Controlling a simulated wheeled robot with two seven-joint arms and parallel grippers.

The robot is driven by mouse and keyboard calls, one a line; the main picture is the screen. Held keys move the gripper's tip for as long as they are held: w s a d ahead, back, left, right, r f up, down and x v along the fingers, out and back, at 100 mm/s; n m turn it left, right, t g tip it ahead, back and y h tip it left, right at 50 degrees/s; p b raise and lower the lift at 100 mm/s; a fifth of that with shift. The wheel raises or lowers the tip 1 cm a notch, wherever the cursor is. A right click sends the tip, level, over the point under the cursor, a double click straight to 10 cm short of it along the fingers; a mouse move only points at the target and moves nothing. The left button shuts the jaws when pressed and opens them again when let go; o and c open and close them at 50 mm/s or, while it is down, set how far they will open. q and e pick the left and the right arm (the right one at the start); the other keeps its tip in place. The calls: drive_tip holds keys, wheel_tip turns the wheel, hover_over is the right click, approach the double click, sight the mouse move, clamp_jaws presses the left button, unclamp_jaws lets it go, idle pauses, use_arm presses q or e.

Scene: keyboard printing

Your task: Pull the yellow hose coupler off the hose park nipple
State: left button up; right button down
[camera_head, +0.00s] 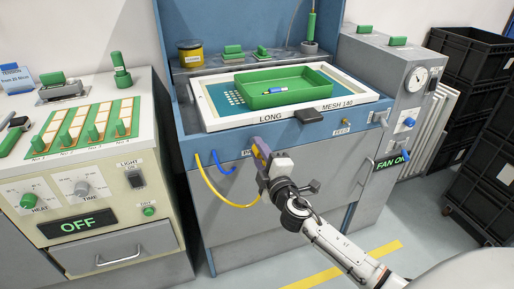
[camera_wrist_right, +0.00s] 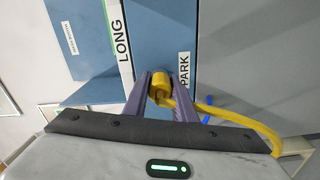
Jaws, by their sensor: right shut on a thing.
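The yellow hose coupler (camera_wrist_right: 160,91) sits between the two purple fingers of my right gripper (camera_wrist_right: 164,84) in the right wrist view, next to the PARK label (camera_wrist_right: 184,75). In the head view my right gripper (camera_head: 259,150) is at the blue front panel of the printing station, shut on the coupler, which its fingers largely hide there. The yellow hose (camera_head: 222,195) loops from the gripper to the left panel. The park nipple is hidden, so I cannot tell whether the coupler still sits on it. My left gripper is not in view.
A blue hose (camera_head: 222,168) hangs beside the yellow one. Above the gripper lies the white screen frame (camera_head: 215,121) with a green tray (camera_head: 308,78). A control cabinet (camera_head: 160,205) stands left, a grey cabinet with a gauge (camera_head: 417,79) right. Floor in front is open.

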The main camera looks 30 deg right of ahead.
drive_tip(key=shift+s+a, duration=0.1)
drive_tip(key=shift+s, duration=0.5)
drive_tip(key=shift+v, duration=1.2)
drive_tip(key=shift+r, duration=0.1)
drive_tip(key=s+r+p, duration=0.1)
drive_tip(key=s, duration=0.1)
drive_tip(key=s+a+r+p, duration=0.1)
drive_tip(key=s+r, duration=0.1)
drive_tip(key=shift+p, duration=0.4)
drive_tip(key=shift+a, duration=0.1)
